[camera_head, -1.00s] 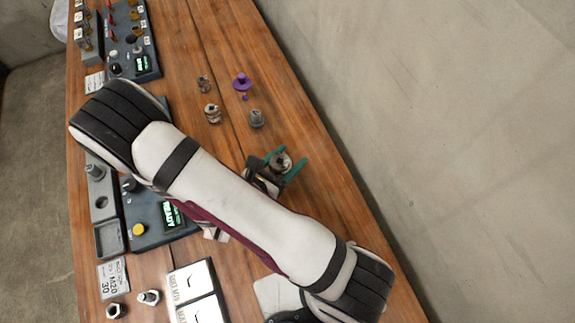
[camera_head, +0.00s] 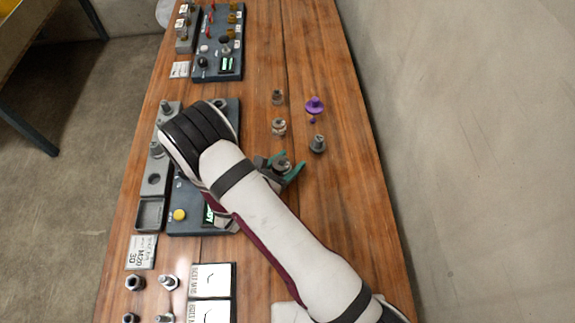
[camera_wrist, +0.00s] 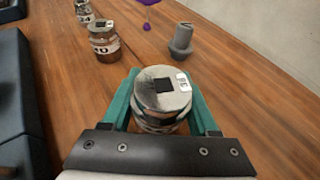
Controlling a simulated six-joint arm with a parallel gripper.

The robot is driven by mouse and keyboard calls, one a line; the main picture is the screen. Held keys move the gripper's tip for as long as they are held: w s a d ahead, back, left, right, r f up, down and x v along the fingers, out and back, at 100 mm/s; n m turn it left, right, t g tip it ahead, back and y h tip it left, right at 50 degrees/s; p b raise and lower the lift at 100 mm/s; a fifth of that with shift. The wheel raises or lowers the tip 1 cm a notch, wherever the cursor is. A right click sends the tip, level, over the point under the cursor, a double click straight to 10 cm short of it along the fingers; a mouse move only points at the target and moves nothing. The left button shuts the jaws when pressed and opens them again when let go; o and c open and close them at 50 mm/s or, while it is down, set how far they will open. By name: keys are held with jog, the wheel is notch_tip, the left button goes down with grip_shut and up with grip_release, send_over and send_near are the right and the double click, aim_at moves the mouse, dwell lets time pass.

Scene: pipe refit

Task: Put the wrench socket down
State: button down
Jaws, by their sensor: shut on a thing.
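The wrench socket (camera_wrist: 162,92) is a worn metal cylinder with a square dark hole in its top and a small white label. My gripper (camera_wrist: 163,103) has its teal fingers shut on the socket's sides. In the head view the gripper (camera_head: 283,170) holds the socket (camera_head: 282,164) upright over the right part of the wooden table (camera_head: 345,235). I cannot tell whether its base touches the wood.
Two similar sockets (camera_head: 278,127) (camera_head: 277,97) stand beyond the gripper. A grey stepped part (camera_head: 317,144) and a purple knobbed piece (camera_head: 315,105) stand to their right. A dark console (camera_head: 180,222) lies left. Bare wood lies right of the gripper.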

jog(key=shift+f, duration=0.5)
jog(key=shift+c, duration=0.8)
grip_release()
jog(key=shift+f, duration=0.1)
